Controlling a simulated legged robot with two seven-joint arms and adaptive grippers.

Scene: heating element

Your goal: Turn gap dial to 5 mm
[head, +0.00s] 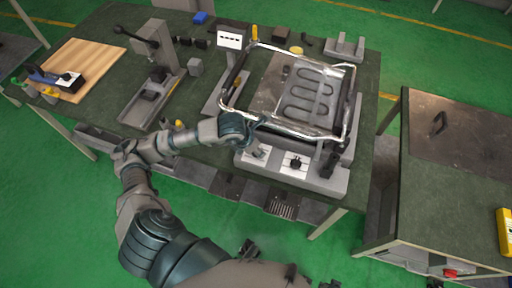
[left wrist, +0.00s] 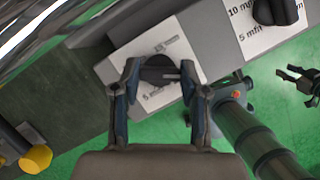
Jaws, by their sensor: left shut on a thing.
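A black dial knob (left wrist: 157,72) sits on a white label plate in the left wrist view; its small markings are not readable. My left gripper (left wrist: 160,72) is shut on this knob, one finger on each side. In the head view my left gripper (head: 258,140) is at the left white plate (head: 255,155) on the front of the grey heating device (head: 328,180), and hides part of the knob. A second black dial (head: 295,162) is to its right; in the left wrist view this dial (left wrist: 277,10) has "10" and "5" marks beside it. My right gripper (left wrist: 300,82) hangs apart, its fingers spread.
A bent heating element (head: 310,95) lies on the device inside a shiny metal frame (head: 350,110). A black upright part (head: 329,163) stands right of the dials. A clamp fixture (head: 155,90) and wooden board (head: 75,68) are at left. A second table (head: 460,140) is at right.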

